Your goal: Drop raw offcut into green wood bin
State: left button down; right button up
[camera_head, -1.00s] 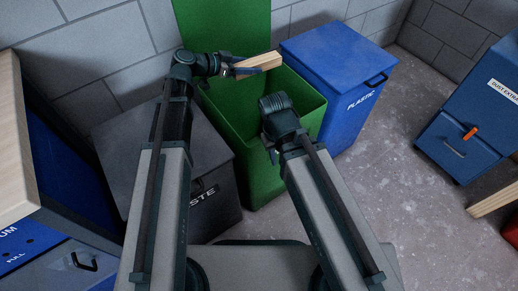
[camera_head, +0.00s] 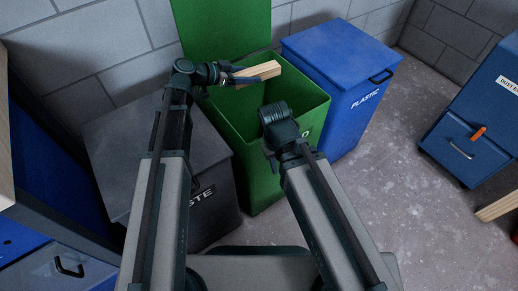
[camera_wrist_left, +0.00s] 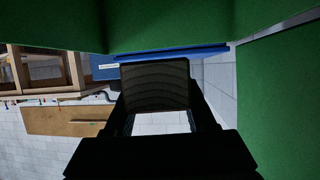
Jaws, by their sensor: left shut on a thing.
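The raw offcut (camera_head: 262,71) is a short pale wooden bar. My left gripper (camera_head: 232,76) is shut on one end of it, and the bar points right and slightly away. It is held above the opening of the green wood bin (camera_head: 262,165), whose lid (camera_head: 222,28) stands raised against the wall. Green bin walls (camera_wrist_left: 285,105) also show on both sides in the left wrist view. My right gripper (camera_head: 275,112) is in front of the bin's right part; its fingers cannot be made out.
A blue plastic bin (camera_head: 345,85) with a shut lid stands right of the green bin. A dark waste bin (camera_head: 150,150) stands to its left. A blue dust extractor cabinet (camera_head: 480,120) is at the far right. Grey floor (camera_head: 410,150) is clear between.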

pick_arm(q)
jog(key=shift+f, duration=0.1)
jog(key=shift+c, duration=0.7)
grip_release()
jog(key=p+v, duration=0.5)
jog(key=v, duration=0.8)
jog(key=shift+s+a+r, duration=0.15)
jog(key=shift+a+r, duration=0.05)
jog(key=shift+a, duration=0.15)
jog(key=shift+r+p, duration=0.1)
jog(key=shift+p, duration=0.2)
